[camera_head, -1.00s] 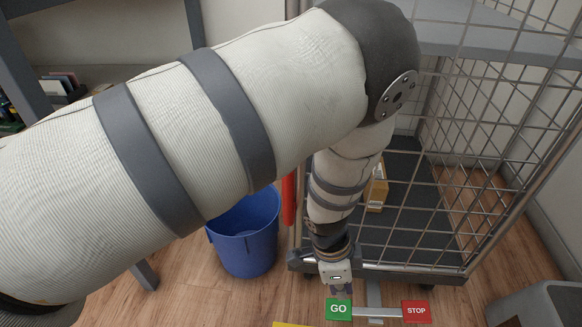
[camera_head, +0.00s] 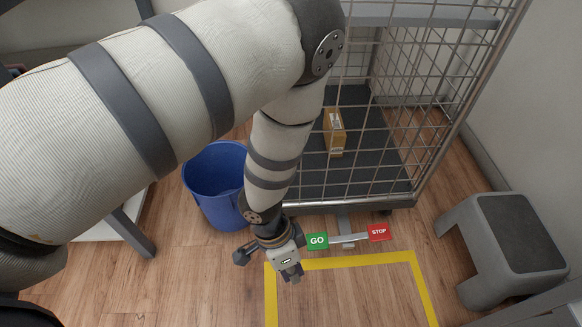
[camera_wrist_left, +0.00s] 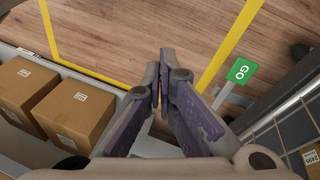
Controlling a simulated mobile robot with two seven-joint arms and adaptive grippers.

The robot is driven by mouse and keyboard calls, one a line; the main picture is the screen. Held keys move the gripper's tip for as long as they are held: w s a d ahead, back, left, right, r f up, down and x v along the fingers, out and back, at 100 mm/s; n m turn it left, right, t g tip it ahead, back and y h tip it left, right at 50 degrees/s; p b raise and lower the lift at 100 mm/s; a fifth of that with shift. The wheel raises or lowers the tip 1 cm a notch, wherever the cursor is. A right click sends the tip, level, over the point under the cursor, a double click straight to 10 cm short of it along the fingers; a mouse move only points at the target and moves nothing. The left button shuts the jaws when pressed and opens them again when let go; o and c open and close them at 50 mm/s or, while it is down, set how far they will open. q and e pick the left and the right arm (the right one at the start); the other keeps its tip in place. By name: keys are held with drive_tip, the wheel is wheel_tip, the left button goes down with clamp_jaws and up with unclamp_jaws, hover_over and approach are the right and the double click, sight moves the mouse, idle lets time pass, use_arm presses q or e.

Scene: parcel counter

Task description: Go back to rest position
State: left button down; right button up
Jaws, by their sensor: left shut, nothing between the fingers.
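My left arm comes in from the left and bends down in the head view. My left gripper (camera_head: 289,271) hangs just left of the green GO sign, apart from it. In the left wrist view my left gripper (camera_wrist_left: 160,82) has its fingertips together, with nothing between them. My right gripper is not in view.
A GO sign (camera_head: 317,241) and a red STOP sign (camera_head: 379,232) are on a bar at the front of the wire cage cart (camera_head: 345,203). A box (camera_head: 335,140) lies inside. A blue bin (camera_head: 216,180), a step stool (camera_head: 470,236) and yellow floor tape (camera_head: 350,260) are nearby.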

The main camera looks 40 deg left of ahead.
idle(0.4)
use_arm(q)
drive_tip(key=s+a+f+n+g, duration=0.1)
drive_tip(key=s+f+n+g, duration=0.1)
drive_tip(key=s, duration=0.9)
drive_tip(key=s+a+f+n+g, duration=0.1)
drive_tip(key=s+n, duration=0.2)
drive_tip(key=s, duration=0.9)
drive_tip(key=s+a+r+n+g+y, duration=0.1)
drive_tip(key=s+a+r+g, duration=0.1)
drive_tip(key=s, duration=0.5)
drive_tip(key=s+a+r+n+g+y, duration=0.1)
drive_tip(key=s+a+r+y, duration=0.1)
drive_tip(key=s, duration=0.5)
drive_tip(key=s+a+r+g+p, duration=0.1)
drive_tip(key=s+r+p, duration=0.3)
drive_tip(key=r, duration=0.2)
drive_tip(key=w+r+t+p, duration=0.5)
drive_tip(key=w+r+p, duration=0.8)
drive_tip(key=r+p, duration=0.5)
drive_tip(key=shift+w+p, duration=0.35)
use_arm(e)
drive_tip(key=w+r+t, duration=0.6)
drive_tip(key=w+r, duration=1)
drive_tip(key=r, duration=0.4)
use_arm(q)
drive_tip(key=shift+a, duration=0.1)
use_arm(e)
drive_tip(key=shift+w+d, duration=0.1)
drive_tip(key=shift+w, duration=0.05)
